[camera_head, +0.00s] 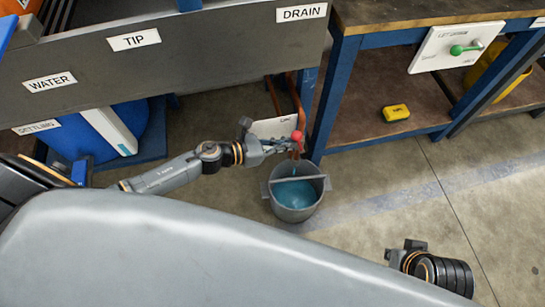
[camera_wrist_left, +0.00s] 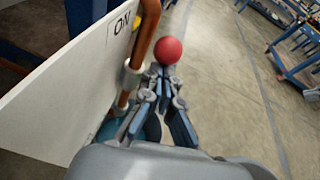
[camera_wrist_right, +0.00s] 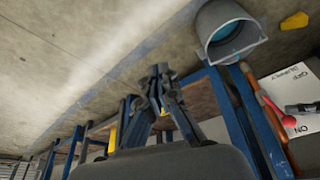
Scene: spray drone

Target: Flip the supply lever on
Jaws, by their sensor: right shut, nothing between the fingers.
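The supply lever shows as a red ball knob (camera_head: 297,136) at a white panel (camera_head: 268,127) below the DRAIN label in the head view. The knob also shows in the left wrist view (camera_wrist_left: 168,50), just beyond the fingertips of my left gripper (camera_wrist_left: 163,74). That gripper looks shut, its tips close to the knob but not around it. In the right wrist view, the red knob (camera_wrist_right: 288,121) and part of its red stem lie over the panel (camera_wrist_right: 297,85) marked OFF, SUPPLY and ON. The pivot is not clear. My right gripper (camera_wrist_right: 158,78) is shut and empty, away from the panel.
A grey bucket (camera_head: 297,207) with blue liquid stands on the floor below the lever. Copper pipes (camera_wrist_left: 145,40) run close beside my left gripper. A green-knobbed lever (camera_head: 460,49) is on another panel. A yellow object (camera_head: 396,113) lies on the shelf.

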